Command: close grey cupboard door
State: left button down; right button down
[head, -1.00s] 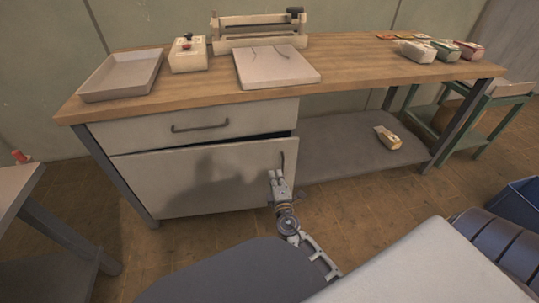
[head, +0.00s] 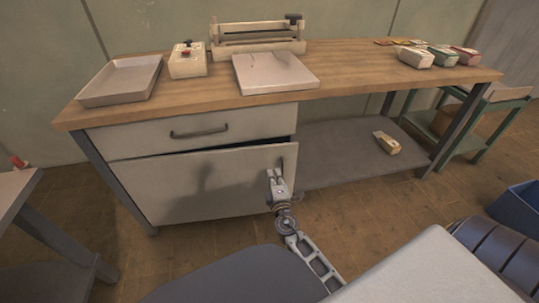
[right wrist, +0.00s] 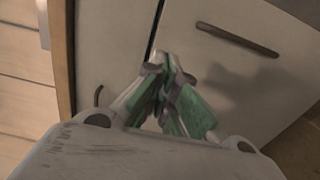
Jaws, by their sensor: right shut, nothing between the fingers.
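The grey cupboard door (head: 200,187) is the pale panel below the drawer (head: 165,132) of the workbench. It stands slightly ajar, with a dark gap along its top edge toward the right. Its dark handle (head: 282,164) is upright near the right edge. My left gripper is out of view.
The wooden benchtop (head: 370,75) carries a tray (head: 120,82), a switch box (head: 188,62), a sealing device (head: 257,38) and several small packets. A lower shelf (head: 345,150) on the right holds one packet (head: 387,143). A blue bin (head: 518,205) stands at right.

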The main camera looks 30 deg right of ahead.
send_near(268, 149)
jog(key=shift+x, duration=3.2)
jog(key=shift+w+d+f, duration=0.15)
jog(key=shift+w+d, duration=0.05)
jog(key=shift+w, duration=0.1)
